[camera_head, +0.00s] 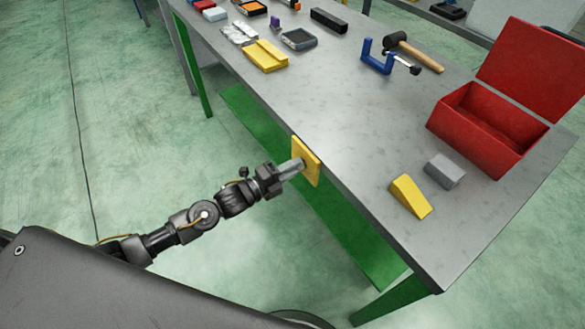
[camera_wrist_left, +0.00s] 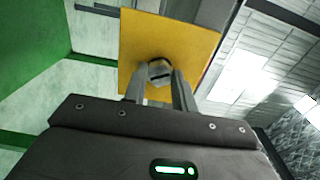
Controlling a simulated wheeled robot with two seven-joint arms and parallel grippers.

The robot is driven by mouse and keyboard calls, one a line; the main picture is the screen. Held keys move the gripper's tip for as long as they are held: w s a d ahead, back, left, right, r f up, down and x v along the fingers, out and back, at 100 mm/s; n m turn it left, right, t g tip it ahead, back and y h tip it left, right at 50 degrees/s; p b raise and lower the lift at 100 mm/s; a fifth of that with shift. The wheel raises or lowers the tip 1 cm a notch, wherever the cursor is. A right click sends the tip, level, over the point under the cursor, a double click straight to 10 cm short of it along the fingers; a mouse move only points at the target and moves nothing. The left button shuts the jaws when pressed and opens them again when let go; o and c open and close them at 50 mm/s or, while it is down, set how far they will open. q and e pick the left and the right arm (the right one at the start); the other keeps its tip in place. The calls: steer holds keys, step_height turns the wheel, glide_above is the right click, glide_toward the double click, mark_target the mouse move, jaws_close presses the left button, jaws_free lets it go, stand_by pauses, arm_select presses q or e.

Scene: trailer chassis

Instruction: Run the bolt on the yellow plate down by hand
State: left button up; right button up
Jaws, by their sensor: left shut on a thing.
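The yellow plate (camera_head: 308,162) stands upright on the front edge of the grey table, facing my arm. It also fills the upper middle of the left wrist view (camera_wrist_left: 196,50). A grey bolt head (camera_wrist_left: 160,71) sits near the middle of the plate. My left gripper (camera_head: 299,165) reaches the plate from the left, and its two fingers (camera_wrist_left: 160,82) are closed on the sides of the bolt head. How far the bolt is in is hidden behind its head. My right gripper is in neither view.
An open red box (camera_head: 480,140), a grey block (camera_head: 445,171) and a yellow wedge (camera_head: 410,196) stand on the table's right part. A blue clamp (camera_head: 375,60) and a mallet (camera_head: 415,52) lie farther back. The tabletop behind the plate is clear.

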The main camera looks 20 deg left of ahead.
arm_select(q)
steer(key=shift+s+f, duration=0.2)
steer(key=shift+f, duration=0.1)
steer(key=o, duration=1)
steer(key=shift+r, duration=0.2)
steer(key=shift+a, duration=0.1)
steer(key=b+v, duration=0.1)
steer(key=v, duration=0.9)
steer(key=shift+s+b, duration=0.3)
steer(key=shift+b, duration=0.1)
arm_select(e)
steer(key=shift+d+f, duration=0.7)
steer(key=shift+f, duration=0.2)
